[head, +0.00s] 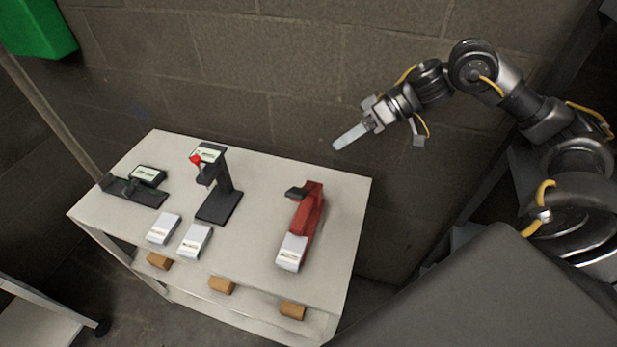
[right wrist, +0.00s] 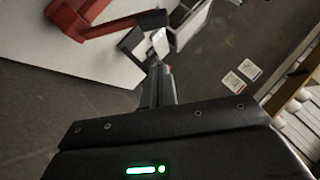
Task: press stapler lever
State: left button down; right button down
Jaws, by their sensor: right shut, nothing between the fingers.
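The stapler (head: 308,215) is red with a dark lever (head: 297,193) at its upper left side. It stands at the right part of the white table (head: 262,180). A white labelled block (head: 292,252) sits at its near end. My right gripper (head: 338,144) is shut and empty, in the air above the table's back right edge, up and to the right of the stapler and apart from it. In the right wrist view the red stapler (right wrist: 88,18) shows at the upper left, beyond the fingers (right wrist: 162,78). My left gripper is not in view.
A black stand with a red knob (head: 196,160) and a dark flat fixture (head: 134,190) stand left of the stapler. Two white labelled blocks (head: 163,229) lie near the front edge. Brown blocks (head: 222,286) lie on a lower shelf. A brick wall (head: 300,60) rises behind.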

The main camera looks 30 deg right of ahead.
jog(key=p, duration=0.4)
send_near(293, 190)
jog(key=w+a, duration=0.2)
jog(key=w, duration=0.1)
jog(key=shift+s+a+f+p, duration=0.2)
jog(key=shift+a+f+p, duration=0.05)
jog(key=shift+a+f, duration=0.3)
jog(key=shift+s+a+f+p, duration=0.25)
jog(key=shift+a+f, duration=0.25)
jog(key=shift+f, duration=0.15)
jog(key=shift+s+a+f, duration=0.2)
jog(key=shift+s+f, duration=0.1)
jog(key=shift+f, duration=0.25)
jog(key=shift+w, duration=0.1)
jog(key=shift+f, duration=0.1)
